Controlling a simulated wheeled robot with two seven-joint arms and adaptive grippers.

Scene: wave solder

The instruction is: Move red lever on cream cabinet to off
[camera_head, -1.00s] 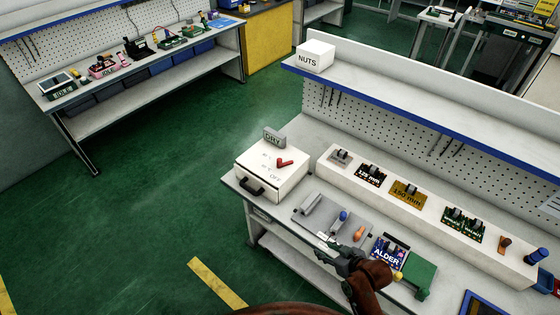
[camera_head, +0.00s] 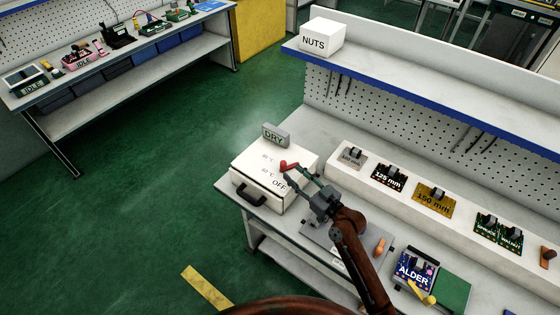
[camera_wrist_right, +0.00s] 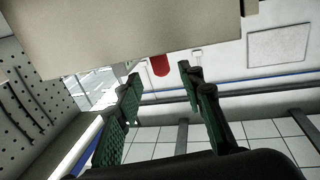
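The cream cabinet (camera_head: 247,167) stands at the left end of the workbench, with a DRY sign (camera_head: 275,136) on its top and temperature marks and the word OFF on it. My right gripper (camera_head: 291,176) is at the lever. In the right wrist view its green fingers (camera_wrist_right: 158,82) are apart, with the red tip between and beyond them. Contact cannot be told. My left gripper is out of view.
A long cream block with 125 mm and 150 mm plates (camera_head: 433,198) stands behind my arm. A NUTS box (camera_head: 322,37) sits on the shelf.

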